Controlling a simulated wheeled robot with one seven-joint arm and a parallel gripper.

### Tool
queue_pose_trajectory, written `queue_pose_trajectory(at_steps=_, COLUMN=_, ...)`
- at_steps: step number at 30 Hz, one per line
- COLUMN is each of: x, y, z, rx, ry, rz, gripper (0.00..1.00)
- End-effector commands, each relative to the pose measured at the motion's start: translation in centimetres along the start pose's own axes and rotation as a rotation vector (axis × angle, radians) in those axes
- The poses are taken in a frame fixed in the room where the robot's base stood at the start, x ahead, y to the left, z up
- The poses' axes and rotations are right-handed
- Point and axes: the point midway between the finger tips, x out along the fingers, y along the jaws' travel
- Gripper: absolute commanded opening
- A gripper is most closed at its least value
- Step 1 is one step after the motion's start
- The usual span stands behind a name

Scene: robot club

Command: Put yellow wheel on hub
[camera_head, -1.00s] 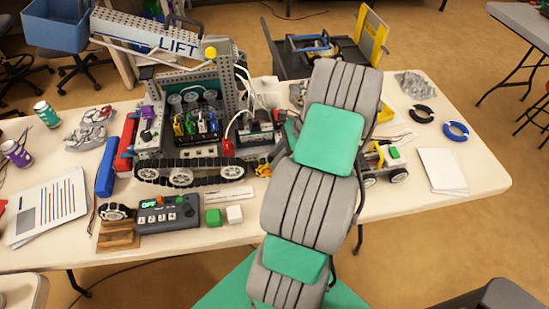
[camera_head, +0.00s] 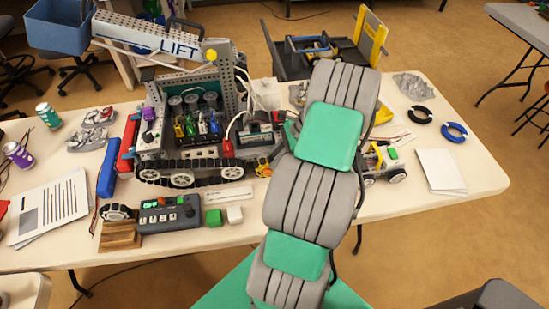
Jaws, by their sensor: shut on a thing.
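My arm rises through the middle of the view and covers part of the table; my gripper is hidden behind it, so I cannot see what it holds. No yellow wheel can be clearly made out. A small yellow-orange piece (camera_head: 263,167) shows left of my arm, too small to identify. A small white and yellow vehicle (camera_head: 382,161) with dark-tyred wheels and a green block on top stands right of my arm, partly covered by it. I cannot tell where the hub is.
A large tracked robot (camera_head: 190,172) with a LIFT beam (camera_head: 165,40) stands at the left. Black ring (camera_head: 420,115), blue ring (camera_head: 454,133) and papers (camera_head: 441,170) lie right.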

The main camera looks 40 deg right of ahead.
Motion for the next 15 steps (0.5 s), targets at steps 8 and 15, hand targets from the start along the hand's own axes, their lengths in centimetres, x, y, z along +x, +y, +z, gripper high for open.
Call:
queue_pose_trajectory(at_steps=8, x=-0.5, y=-1.1, z=0.2, rx=-0.01, ry=0.005, rz=-0.017, gripper=0.0)
queue_pose_trajectory(at_steps=15, x=-0.5, y=-1.7, z=0.2, rx=-0.012, ry=0.006, rz=-0.019, gripper=0.0)
